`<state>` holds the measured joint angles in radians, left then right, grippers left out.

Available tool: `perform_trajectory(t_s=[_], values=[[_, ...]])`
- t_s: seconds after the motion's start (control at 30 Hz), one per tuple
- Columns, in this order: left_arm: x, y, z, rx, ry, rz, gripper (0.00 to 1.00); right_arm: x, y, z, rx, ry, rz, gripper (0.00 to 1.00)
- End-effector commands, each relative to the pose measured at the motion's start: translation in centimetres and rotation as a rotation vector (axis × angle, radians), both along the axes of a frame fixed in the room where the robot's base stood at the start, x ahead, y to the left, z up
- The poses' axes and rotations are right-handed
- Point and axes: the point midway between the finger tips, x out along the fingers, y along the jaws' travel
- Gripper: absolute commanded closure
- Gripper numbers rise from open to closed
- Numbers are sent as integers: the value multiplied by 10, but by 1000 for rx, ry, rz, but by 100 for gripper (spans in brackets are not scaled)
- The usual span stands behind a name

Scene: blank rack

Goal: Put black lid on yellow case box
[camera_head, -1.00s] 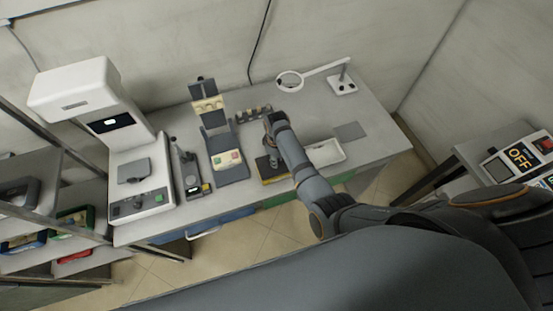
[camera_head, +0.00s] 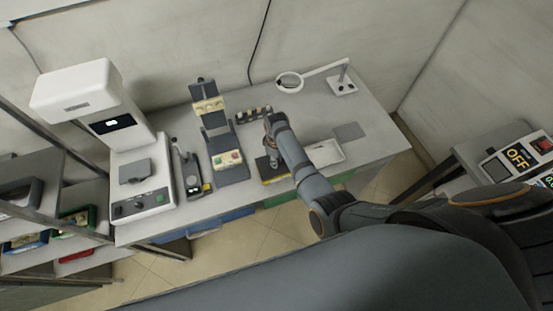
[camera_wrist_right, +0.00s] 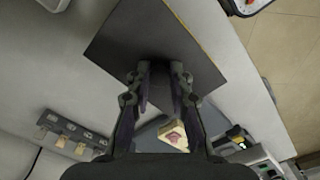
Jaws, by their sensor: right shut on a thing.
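The black lid (camera_wrist_right: 160,38) is a flat dark square in the right wrist view, with my right gripper (camera_wrist_right: 160,80) shut on its middle. The lid also shows in the head view (camera_head: 264,163), partly hidden by my right arm. The yellow case box (camera_head: 276,181) shows as a yellow strip under the lid, near the bench's front edge. In the wrist view only a thin yellow line of it shows along the lid's edge. I cannot tell whether the lid touches the box. My right gripper (camera_head: 271,156) points down over them. My left gripper is not in view.
A grey bench device (camera_head: 229,172) with red and green buttons stands left of the box. A white tray (camera_head: 325,153) lies to the right, partly behind my arm. A row of small parts (camera_head: 254,114) is behind. A magnifier lamp (camera_head: 290,82) stands at the back right.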

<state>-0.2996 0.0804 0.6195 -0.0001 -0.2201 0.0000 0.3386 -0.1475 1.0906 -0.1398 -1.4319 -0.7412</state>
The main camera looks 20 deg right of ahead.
Motion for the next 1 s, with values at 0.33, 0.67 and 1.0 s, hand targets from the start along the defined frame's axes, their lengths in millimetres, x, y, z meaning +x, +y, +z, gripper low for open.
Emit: perform_trajectory(t_s=[0.33,0.67,1.0], values=[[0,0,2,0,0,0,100,0,0,0,-1,1,0,100],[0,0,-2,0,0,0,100,0,0,-7,0,1,0,100],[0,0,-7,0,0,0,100,0,0,-15,0,0,0,100]])
